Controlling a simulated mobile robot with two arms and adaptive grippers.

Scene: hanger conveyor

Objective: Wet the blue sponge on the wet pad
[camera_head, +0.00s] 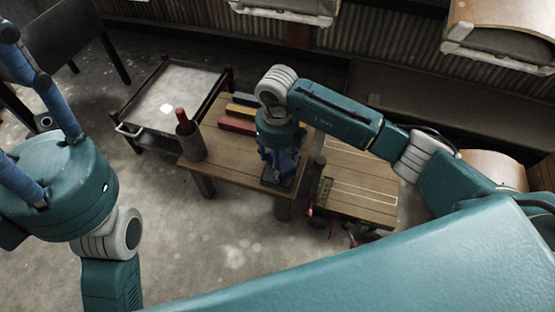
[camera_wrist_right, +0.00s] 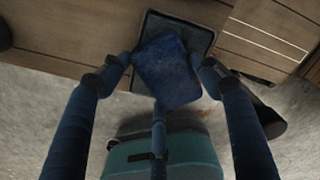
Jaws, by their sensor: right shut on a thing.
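The blue sponge (camera_wrist_right: 165,72) is between the fingers of my right gripper (camera_wrist_right: 166,62) in the right wrist view, and the gripper is shut on it. The sponge lies partly over the dark, rimmed wet pad (camera_wrist_right: 200,38); I cannot tell whether they touch. In the head view my right gripper (camera_head: 280,160) points down over the pad (camera_head: 278,182) at the front right corner of the wooden table, and hides most of the sponge. My left gripper (camera_head: 42,125) is raised at the left edge, away from the table, its fingertips partly cut off.
A dark holder (camera_head: 191,146) with a red bottle-like thing stands at the table's left. Coloured blocks (camera_head: 238,120) lie behind it. A metal cart (camera_head: 175,92) stands back left. A lower wooden bench (camera_head: 358,182) is right of the pad. The concrete floor in front is clear.

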